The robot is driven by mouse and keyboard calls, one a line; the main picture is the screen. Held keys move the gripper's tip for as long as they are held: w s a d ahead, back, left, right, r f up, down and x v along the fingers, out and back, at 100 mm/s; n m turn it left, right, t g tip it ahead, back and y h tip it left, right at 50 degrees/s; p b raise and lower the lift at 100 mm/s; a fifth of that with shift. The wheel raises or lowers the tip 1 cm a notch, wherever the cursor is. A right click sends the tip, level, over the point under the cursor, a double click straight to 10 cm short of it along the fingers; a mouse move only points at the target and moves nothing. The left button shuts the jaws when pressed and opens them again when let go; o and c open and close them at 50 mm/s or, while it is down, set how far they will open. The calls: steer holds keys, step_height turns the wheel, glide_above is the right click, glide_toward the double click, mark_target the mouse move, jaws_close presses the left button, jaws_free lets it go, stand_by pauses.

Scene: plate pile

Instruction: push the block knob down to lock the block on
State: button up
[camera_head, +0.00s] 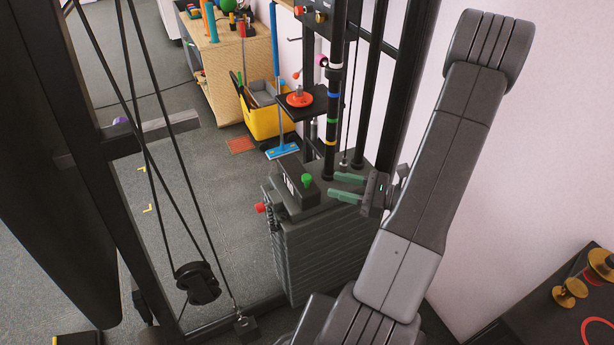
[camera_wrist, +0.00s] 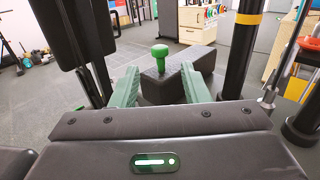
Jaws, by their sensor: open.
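The block (camera_head: 298,187) is dark and sits on top of the dark plate stack (camera_head: 312,255). Its green knob (camera_head: 307,180) stands up from the top of the block. In the wrist view the green knob (camera_wrist: 160,53) stands upright on the dark block (camera_wrist: 178,68), beyond the fingertips and between them in the picture. My gripper (camera_head: 338,188) is open and empty, with its green fingers to the right of the knob. In the wrist view my gripper (camera_wrist: 160,76) shows both fingers spread apart.
A red knob (camera_head: 261,207) sticks out of the stack's left side. Black upright posts and a cable (camera_head: 350,100) rise behind the stack. A black pulley (camera_head: 197,283) hangs at the left. A yellow bin (camera_head: 268,118) and a wooden cabinet (camera_head: 222,75) stand farther back.

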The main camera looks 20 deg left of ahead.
mark_target(307, 177)
steer(key=a, duration=0.9)
steer(key=shift+s, duration=0.4)
jaws_close()
